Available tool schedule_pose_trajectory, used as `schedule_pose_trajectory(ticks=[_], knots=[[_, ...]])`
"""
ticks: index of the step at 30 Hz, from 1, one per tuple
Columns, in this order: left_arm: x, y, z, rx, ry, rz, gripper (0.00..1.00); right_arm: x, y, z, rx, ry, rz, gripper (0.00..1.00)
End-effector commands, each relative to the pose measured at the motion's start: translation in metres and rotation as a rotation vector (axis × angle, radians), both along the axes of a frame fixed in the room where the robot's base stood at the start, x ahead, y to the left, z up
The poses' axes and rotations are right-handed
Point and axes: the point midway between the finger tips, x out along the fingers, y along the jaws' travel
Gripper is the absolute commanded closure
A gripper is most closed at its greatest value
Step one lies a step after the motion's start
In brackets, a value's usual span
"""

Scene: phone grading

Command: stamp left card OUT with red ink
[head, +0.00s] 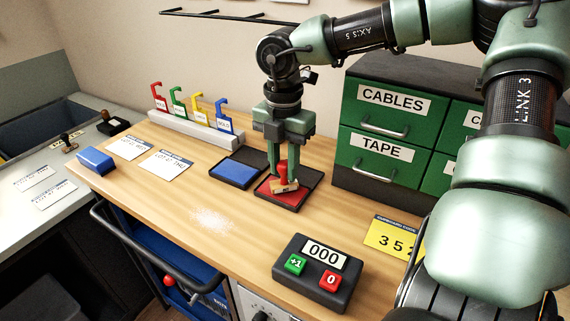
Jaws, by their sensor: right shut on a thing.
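My right gripper (283,170) points straight down and is shut on a stamp with a red handle and a wooden base (285,187). The stamp is at the red ink pad (302,194), low over or touching its red surface; I cannot tell which. Two white printed cards lie flat at the left of the wooden bench: the left card (130,147) and the right card (166,166). Their print is too small to read. A blue ink pad (237,172) lies open just left of the red one. My left gripper is not in view.
A grey rack with red, green, yellow and blue hooked tags (196,112) stands behind the cards. A blue block (95,160) sits at the bench's left end. A counter reading 000 (322,256) stands in front; green drawers (388,105) stand right. The middle front is clear.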

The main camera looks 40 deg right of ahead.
Motion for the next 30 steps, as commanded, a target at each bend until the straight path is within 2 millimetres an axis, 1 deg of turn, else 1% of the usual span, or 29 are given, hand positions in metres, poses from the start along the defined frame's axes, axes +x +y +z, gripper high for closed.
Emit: schedule_pose_trajectory(ticks=[8, 21, 24, 30], knots=[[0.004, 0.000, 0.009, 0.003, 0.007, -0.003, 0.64, 0.001, 0.000, 0.026, -0.002, -0.004, -0.001, 0.98], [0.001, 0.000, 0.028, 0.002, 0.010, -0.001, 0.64, 0.001, 0.000, 0.062, -0.001, -0.004, 0.000, 0.98], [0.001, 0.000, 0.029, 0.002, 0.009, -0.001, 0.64, 0.001, 0.000, 0.066, 0.000, -0.003, -0.001, 0.98], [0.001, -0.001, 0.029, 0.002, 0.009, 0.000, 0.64, 0.001, 0.000, 0.065, 0.000, -0.003, 0.000, 0.98]])
